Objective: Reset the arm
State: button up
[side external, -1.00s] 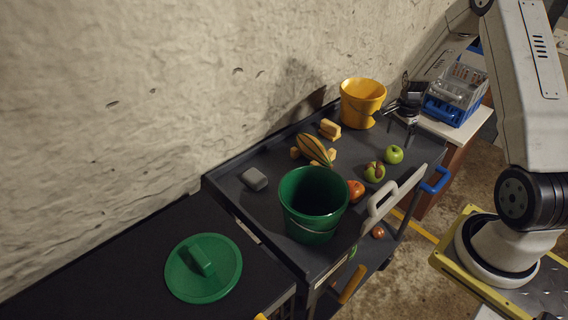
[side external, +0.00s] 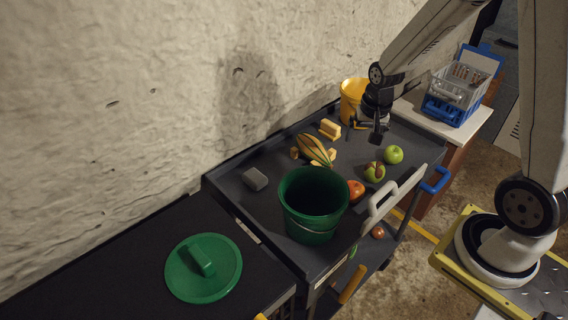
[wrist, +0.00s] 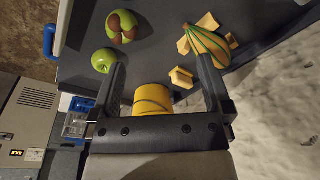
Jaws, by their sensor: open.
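My gripper (side external: 377,132) hangs above the dark cart top, in front of the yellow bucket (side external: 352,94) in the side view, and partly hides it. In the wrist view my gripper (wrist: 163,68) has its two fingers spread wide, with nothing held between them. The yellow bucket also shows in the wrist view (wrist: 152,98), seen between the fingers and partly covered by the gripper's body. No object hangs from the gripper.
The cart (side external: 240,212) carries a green bucket (side external: 312,205), a striped gourd (side external: 314,149), yellow blocks (side external: 330,129), a grey block (side external: 254,179), a green apple (side external: 393,154), a patchy apple (side external: 374,172) and a tomato (side external: 356,190). A green lid (side external: 222,278) lies on the black surface, left. A blue-grey crate (side external: 456,96) stands right.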

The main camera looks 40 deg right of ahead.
jog(key=s+a+r+n+t, duration=0.1)
jog(key=s+a+r+n, duration=0.2)
jog(key=s+a+n, duration=0.4)
jog(key=a+n, duration=0.2)
jog(key=a, duration=0.2)
jog(key=shift+a, duration=0.15)
